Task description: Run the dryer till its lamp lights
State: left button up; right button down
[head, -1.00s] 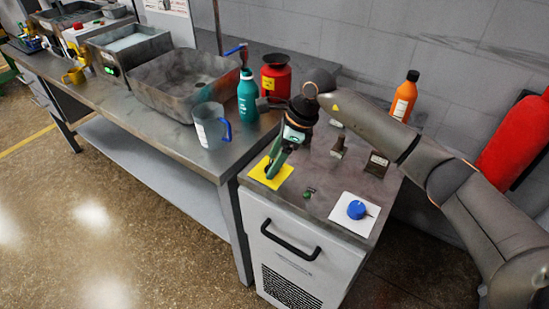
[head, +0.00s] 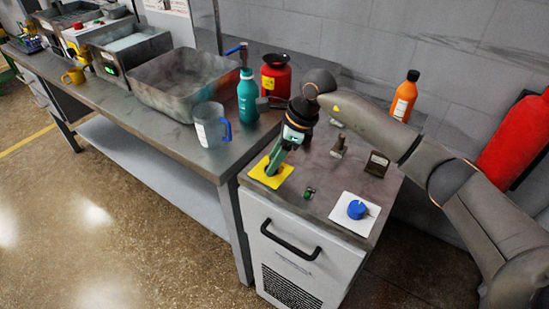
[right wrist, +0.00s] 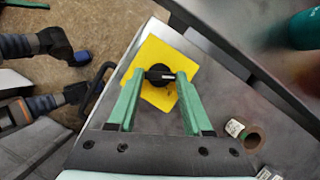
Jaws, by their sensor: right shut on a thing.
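My right gripper (head: 271,169) points down at a yellow plate (head: 261,181) on top of a grey cabinet. In the right wrist view its two green fingers (right wrist: 158,85) are shut on a black knob (right wrist: 160,73) in the middle of the yellow plate (right wrist: 144,57). The fingers hide the knob in the head view. A small dark fitting with a green spot (head: 309,192) sits on the cabinet top in front of the plate; I cannot tell whether it is a lit lamp. My left gripper cannot be made out in the head view.
A blue knob (head: 357,209) sits on a white plate at the right. A metal post (head: 339,147) and a small dark box (head: 377,164) stand behind. A teal bottle (head: 247,100), clear jug (head: 210,130) and red can (head: 275,77) are close on the left.

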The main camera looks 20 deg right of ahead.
jog(key=shift+m, duration=0.3)
jog(key=m+t, duration=0.1)
jog(key=m, duration=0.1)
jog(key=shift+s+m+h, duration=0.1)
jog(key=shift+m+h, duration=0.2)
jog(key=shift+m, duration=0.1)
jog(key=m+t+b, duration=0.1)
jog(key=m, duration=0.1)
jog(key=shift+a+m+h, duration=0.15)
jog(key=shift+m+h, duration=0.25)
jog(key=shift+s+m+h+b, duration=0.1)
jog(key=shift+m+h+b, duration=0.2)
jog(key=shift+m, duration=0.6)
jog(key=shift+a+m+t+h+b, duration=0.15)
jog(key=shift+m+t+h+b, duration=0.15)
jog(key=shift+m, duration=0.4)
pick_arm(q)
jog(key=shift+w+d+f+b, duration=0.4)
jog(key=shift+w+d+f, duration=0.15)
jog(key=shift+d+f, duration=0.25)
pick_arm(e)
jog(key=shift+m+h, duration=0.4)
jog(key=shift+m, duration=0.7)
pick_arm(q)
jog(key=shift+s, duration=0.15)
pick_arm(e)
jog(key=shift+c, duration=1.6)
grip_release()
